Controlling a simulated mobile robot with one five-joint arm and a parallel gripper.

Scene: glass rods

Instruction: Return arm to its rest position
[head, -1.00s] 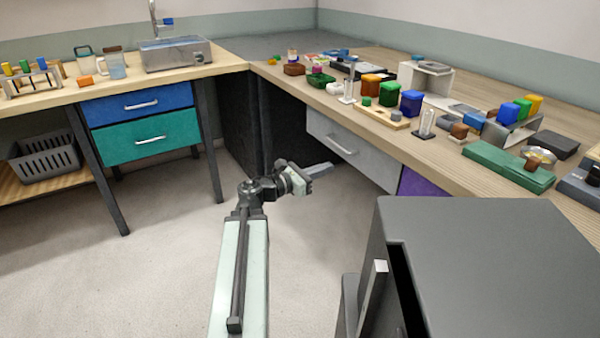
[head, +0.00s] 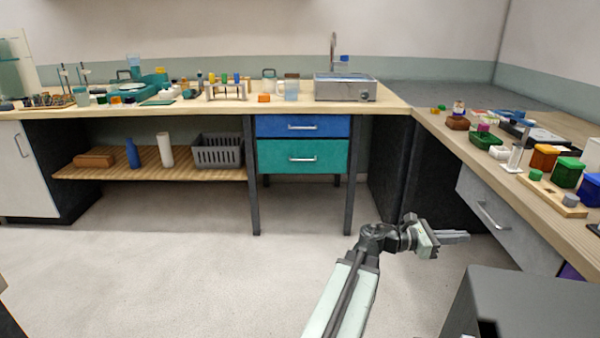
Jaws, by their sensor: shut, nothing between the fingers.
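My gripper (head: 453,237) is in the head view, right of centre, over the floor in front of the right-hand bench. It points to the right and is shut with nothing in it. My arm is bent at the elbow joint, with its light-coloured link rising from the bottom of the view. The gripper appears apart from the grey drawer (head: 484,214) behind it.
A long wooden bench (head: 190,112) with racks and bottles runs along the back wall, blue and teal drawers (head: 303,156) below. The right bench holds coloured containers (head: 566,172). A dark grey box (head: 535,305) stands at lower right. The floor (head: 190,270) at left is clear.

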